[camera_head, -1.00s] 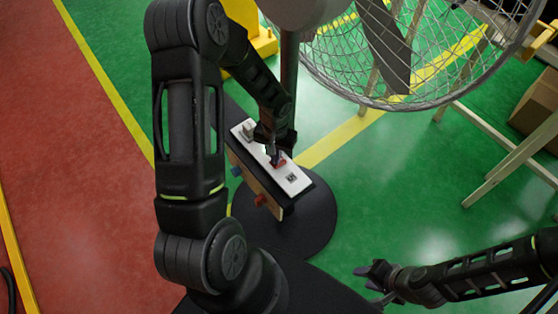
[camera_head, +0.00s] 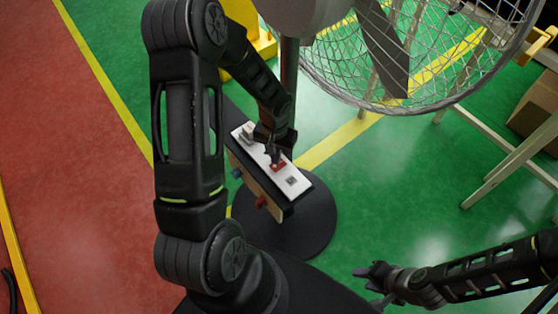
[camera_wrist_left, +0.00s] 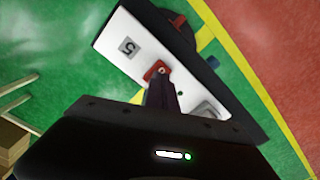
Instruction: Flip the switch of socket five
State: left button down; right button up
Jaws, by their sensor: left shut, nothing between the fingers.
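The white socket panel (camera_head: 296,184) lies on a dark board, with a printed 5 label (camera_head: 292,181) near its end. The label also shows in the left wrist view (camera_wrist_left: 128,48). The red switch (camera_wrist_left: 155,70) sits beside the label in the left wrist view and is partly covered by my fingertips. My left gripper (camera_head: 275,158) is shut and empty, its tips pointing down at the switch; they look to be at or touching it. Which way the switch is tilted cannot be told. My right gripper (camera_head: 372,284) is open and empty at lower right, away from the panel.
A grey socket or plug (camera_head: 246,131) sits at the panel's far end. Blue and red parts (camera_head: 261,202) stick out of the board's side. A large caged fan (camera_head: 400,50) stands above, on a dark round base (camera_head: 315,235). Green floor (camera_head: 410,190) lies open on the right.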

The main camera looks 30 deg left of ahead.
aim_at(284, 163)
pick_arm(q)
jog(key=shift+r+p, duration=1.3)
jog(key=shift+r, duration=0.95)
jog(key=shift+w+d+f+t+h, duration=0.15)
jog(key=shift+w+d+t+h, duration=0.15)
jog(key=shift+w+d+t, duration=0.45)
jog(key=s+d+f+t+h, duration=0.1)
jog(key=d+f, duration=0.2)
jog(key=d, duration=0.4)
jog(key=s+d+f+h, duration=0.2)
jog(key=d, duration=0.4)
jog(key=s+d+f+g, duration=0.2)
jog(key=s+d+f, duration=0.2)
jog(key=s+d, duration=0.6)
jog(key=s, duration=0.3)
jog(key=shift+d+m+h, duration=0.15)
jog(key=shift+m+h, duration=0.15)
jog(key=shift+m, duration=0.1)
jog(key=shift+w+f, duration=0.1)
jog(key=shift+w, duration=0.05)
